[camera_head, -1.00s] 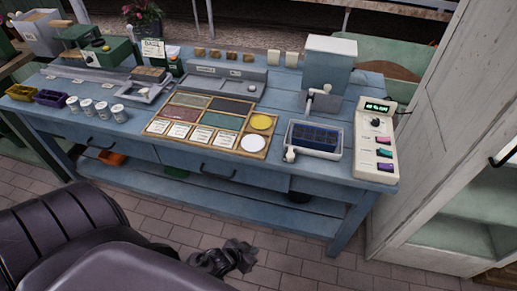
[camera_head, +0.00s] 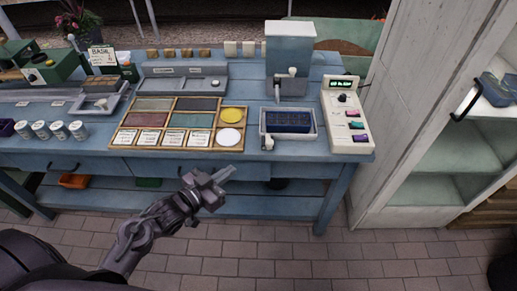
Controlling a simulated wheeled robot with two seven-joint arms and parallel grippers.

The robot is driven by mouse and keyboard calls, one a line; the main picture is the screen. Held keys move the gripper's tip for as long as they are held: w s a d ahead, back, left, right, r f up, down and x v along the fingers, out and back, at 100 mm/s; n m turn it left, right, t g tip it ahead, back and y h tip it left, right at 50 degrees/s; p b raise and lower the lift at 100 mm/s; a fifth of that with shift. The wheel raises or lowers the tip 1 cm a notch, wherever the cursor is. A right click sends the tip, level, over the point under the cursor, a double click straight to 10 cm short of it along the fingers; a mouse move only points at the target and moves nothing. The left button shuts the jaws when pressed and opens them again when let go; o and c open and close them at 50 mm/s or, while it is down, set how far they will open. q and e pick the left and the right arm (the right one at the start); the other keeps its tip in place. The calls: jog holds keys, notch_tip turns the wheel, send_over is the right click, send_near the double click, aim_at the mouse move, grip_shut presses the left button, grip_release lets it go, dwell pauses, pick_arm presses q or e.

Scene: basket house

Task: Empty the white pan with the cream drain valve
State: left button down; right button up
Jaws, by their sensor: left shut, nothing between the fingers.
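The white pan (camera_head: 295,135) sits near the right end of the blue table, in front of a grey-white tank (camera_head: 290,50) with a white spout. A dark blue gridded tray (camera_head: 288,121) lies inside it; any water is hard to make out. The cream drain valve (camera_head: 268,143) is at the pan's front left corner. My left gripper (camera_head: 222,177) is shut and empty, in front of the table's edge, left of the valve and nearer to me. It touches nothing that I can see. My right gripper is not in view.
A control box (camera_head: 347,115) with coloured buttons stands right of the pan. A wooden sorting frame (camera_head: 183,149) lies to the left, with a white disc (camera_head: 229,137). A pale cabinet (camera_head: 400,130) stands at the right. The tiled floor before the table is clear.

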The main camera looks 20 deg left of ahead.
aim_at(268, 145)
pick_arm(q)
jog(key=p+x, duration=0.2)
jog(key=x, duration=1.1)
jog(key=shift+f, duration=0.1)
jog(key=shift+w+d+f, duration=0.15)
jog(key=shift+w+d, duration=0.1)
jog(key=shift+w, duration=0.2)
jog(key=shift+d, duration=0.15)
